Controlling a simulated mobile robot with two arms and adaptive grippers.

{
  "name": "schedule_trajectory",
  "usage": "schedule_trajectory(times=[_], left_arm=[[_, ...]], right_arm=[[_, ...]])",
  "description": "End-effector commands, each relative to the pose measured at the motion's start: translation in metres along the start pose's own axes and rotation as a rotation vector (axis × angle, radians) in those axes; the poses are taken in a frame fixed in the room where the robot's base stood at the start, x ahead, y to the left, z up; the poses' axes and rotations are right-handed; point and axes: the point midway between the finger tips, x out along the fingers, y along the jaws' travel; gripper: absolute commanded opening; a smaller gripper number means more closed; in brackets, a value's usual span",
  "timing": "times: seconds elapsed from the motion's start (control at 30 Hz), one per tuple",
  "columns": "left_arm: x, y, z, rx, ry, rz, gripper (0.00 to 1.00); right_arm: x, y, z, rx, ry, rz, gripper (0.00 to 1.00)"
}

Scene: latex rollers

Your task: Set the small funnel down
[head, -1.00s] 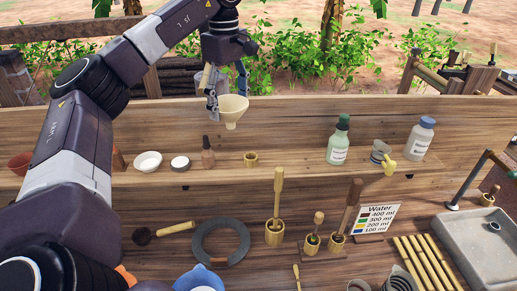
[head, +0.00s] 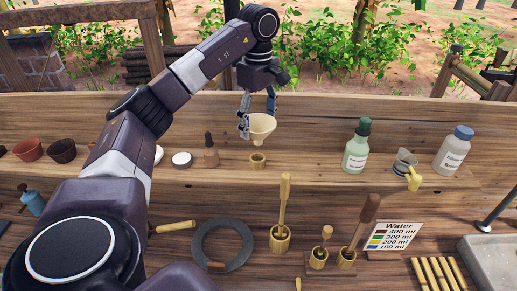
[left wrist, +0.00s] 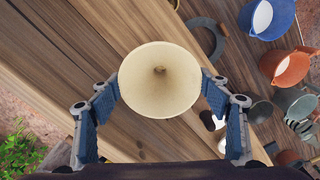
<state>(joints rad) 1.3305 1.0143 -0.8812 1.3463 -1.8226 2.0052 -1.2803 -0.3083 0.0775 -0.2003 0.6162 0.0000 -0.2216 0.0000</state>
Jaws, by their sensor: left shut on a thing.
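The small funnel (head: 262,127) is cream-coloured, with its wide mouth up and its spout pointing down. My right gripper is not in view.
A green bottle (head: 356,148) and a white bottle (head: 453,150) stand to the right. Wooden mortars, a grey ring (head: 222,246) and a water sign (head: 395,237) are lower down.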

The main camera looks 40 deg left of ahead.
Motion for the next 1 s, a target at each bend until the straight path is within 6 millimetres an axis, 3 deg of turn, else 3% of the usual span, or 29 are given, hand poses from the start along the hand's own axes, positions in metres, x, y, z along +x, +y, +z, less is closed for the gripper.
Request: schedule_trajectory(times=[0.03, 0.17, 0.27, 0.43, 0.57, 0.97, 1.0], left_arm=[[0.012, -0.002, 0.000, 0.001, 0.001, -0.007, 0.41], [0.029, -0.001, -0.001, 0.000, 0.001, -0.003, 0.41], [0.038, 0.000, -0.001, 0.000, 0.001, -0.001, 0.41], [0.057, -0.002, -0.001, 0.000, 0.002, -0.006, 0.41], [0.074, -0.001, 0.000, 0.000, 0.001, -0.004, 0.41], [0.083, 0.000, 0.000, 0.001, 0.000, 0.000, 0.41], [0.082, 0.000, 0.000, 0.001, 0.000, 0.000, 0.74]], right_arm=[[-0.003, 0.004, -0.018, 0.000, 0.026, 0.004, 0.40], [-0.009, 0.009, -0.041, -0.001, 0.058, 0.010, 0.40], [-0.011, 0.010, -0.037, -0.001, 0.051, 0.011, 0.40], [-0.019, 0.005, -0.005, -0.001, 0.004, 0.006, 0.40], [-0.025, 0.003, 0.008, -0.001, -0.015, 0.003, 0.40], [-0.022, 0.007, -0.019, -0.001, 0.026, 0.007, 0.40], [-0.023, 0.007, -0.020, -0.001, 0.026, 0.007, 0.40]])
